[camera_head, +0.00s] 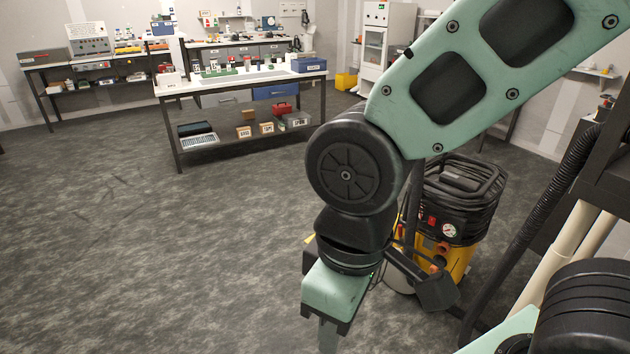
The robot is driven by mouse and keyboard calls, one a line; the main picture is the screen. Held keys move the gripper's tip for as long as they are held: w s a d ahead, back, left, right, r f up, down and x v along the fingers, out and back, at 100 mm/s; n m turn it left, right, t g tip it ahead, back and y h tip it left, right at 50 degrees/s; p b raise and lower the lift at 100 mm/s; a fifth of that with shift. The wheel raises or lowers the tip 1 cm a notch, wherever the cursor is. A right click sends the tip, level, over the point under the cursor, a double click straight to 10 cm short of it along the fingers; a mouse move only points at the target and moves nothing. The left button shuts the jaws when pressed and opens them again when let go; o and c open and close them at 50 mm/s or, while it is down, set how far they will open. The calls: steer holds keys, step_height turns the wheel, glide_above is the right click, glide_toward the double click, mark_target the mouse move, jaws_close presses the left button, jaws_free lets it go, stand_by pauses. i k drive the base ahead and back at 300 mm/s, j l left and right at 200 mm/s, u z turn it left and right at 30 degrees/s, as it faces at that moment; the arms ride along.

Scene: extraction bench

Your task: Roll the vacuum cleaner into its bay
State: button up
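The vacuum cleaner (462,203) stands on the floor right of centre, with a black top, a round gauge and a yellow lower body. My arm hides part of its left side. My gripper (328,336) points down at the bottom centre, left of and nearer than the vacuum. Its fingers are partly cut off by the frame edge, so I cannot tell whether they are open or touching anything. I cannot make out a marked bay in this view.
A black ribbed hose (545,205) and pale pipes (562,250) run close by on the right. A workbench (240,84) with several items stands at the back. A white cabinet (384,38) is behind my arm. The floor at left is clear.

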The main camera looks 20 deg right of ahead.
mark_target(455, 198)
steer(key=i+z, duration=0.15)
steer(key=z, duration=0.75)
steer(key=i+j+z, duration=0.9)
steer(key=i+j, duration=0.8)
steer(key=j, duration=0.2)
steer(key=i, duration=0.65)
steer(key=j+z, duration=0.05)
